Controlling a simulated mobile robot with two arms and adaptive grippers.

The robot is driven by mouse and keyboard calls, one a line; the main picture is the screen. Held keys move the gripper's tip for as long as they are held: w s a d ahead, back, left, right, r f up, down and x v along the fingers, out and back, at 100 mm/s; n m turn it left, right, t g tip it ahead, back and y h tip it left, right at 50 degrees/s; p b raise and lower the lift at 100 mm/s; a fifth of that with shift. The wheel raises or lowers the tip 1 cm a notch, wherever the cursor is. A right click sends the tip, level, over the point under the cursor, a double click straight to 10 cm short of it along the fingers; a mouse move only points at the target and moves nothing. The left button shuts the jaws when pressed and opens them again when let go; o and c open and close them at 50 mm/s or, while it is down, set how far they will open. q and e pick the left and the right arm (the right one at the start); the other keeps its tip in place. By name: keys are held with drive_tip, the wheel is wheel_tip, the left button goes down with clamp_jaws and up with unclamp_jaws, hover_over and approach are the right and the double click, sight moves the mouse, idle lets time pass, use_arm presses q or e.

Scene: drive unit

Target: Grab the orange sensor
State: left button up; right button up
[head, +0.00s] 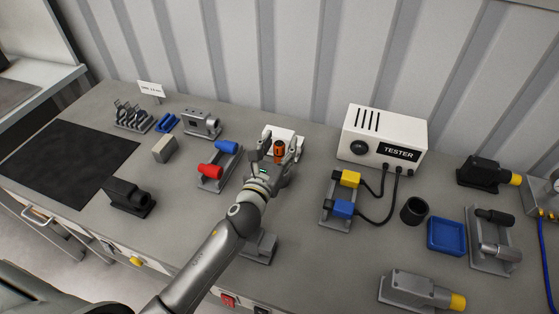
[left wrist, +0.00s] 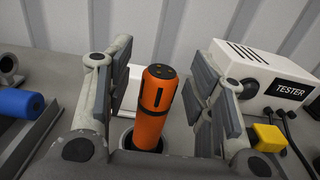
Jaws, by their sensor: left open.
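The orange sensor (head: 279,148) is a small orange cylinder with a dark top and dark markings. In the left wrist view the orange sensor (left wrist: 155,105) stands nearly upright, its lower end in a round grey-rimmed holder (left wrist: 127,140). My left gripper (head: 277,150) is open around it, and in the left wrist view the fingers of my left gripper (left wrist: 160,90) stand on both sides with gaps between pads and sensor. The sensor's lower end is partly hidden by the gripper. My right gripper is not in view.
A white tester box (head: 384,138) with yellow (head: 350,178) and blue (head: 343,208) plugs stands to the right. A rack with red (head: 210,171) and blue (head: 227,146) cylinders stands to the left. A white block (head: 285,132) is just behind the sensor. A blue tray (head: 445,251) lies further right.

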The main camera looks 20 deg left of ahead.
use_arm(q)
drive_tip(key=shift+w, duration=0.1)
drive_tip(key=shift+c, duration=1)
clamp_jaws()
drive_tip(key=shift+r, duration=0.1)
